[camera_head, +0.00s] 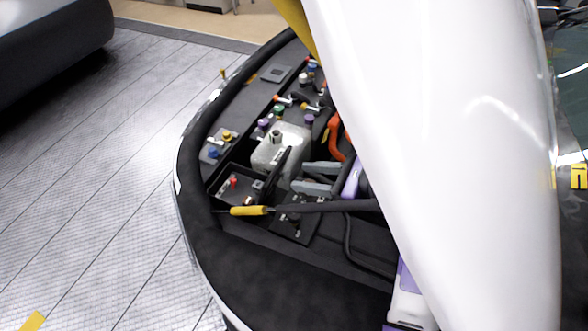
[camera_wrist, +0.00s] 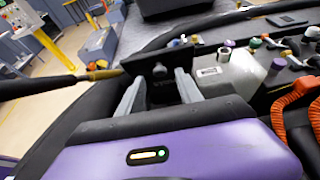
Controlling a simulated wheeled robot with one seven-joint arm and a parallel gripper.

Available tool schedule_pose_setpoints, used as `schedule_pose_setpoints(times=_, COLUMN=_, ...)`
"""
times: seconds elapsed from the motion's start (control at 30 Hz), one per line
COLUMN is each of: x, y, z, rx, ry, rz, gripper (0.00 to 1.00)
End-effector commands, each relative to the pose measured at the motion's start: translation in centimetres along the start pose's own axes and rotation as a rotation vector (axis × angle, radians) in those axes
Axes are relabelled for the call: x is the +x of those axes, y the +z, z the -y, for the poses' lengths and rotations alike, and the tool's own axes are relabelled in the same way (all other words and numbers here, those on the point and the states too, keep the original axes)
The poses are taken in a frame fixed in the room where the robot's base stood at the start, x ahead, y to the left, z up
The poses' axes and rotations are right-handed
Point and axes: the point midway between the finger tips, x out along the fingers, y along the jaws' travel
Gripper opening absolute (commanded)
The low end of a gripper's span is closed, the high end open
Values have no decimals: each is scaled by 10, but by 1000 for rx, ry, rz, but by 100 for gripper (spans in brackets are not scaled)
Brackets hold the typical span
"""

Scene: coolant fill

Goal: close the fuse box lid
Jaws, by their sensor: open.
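The fuse box (camera_head: 238,187) is an open black box near the front edge of the engine bay, with small red parts inside. Its black lid (camera_head: 273,178) stands raised on the box's right side in the head view. In the wrist view the lid (camera_wrist: 157,56) is a dark upright plate just beyond my fingertips, hiding the box interior. My gripper (camera_head: 299,176) is open, its two grey fingers pointing at the lid from the right. The fingers also show in the wrist view (camera_wrist: 159,76), spread apart with nothing held between them. I cannot tell whether they touch the lid.
A whitish coolant tank (camera_head: 281,147) stands just behind the fuse box. A dark rod with a yellow grip (camera_head: 248,210) runs along its front side. Several coloured caps and orange hoses (camera_head: 336,135) crowd the bay. A large white panel (camera_head: 450,150) hides the right side.

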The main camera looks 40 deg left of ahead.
Motion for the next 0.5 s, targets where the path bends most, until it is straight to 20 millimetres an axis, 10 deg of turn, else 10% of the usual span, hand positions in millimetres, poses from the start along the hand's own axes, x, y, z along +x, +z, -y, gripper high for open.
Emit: schedule_pose_setpoints(times=0.5, x=42, y=0, z=0, rx=0, ry=-2, rz=0, gripper=42)
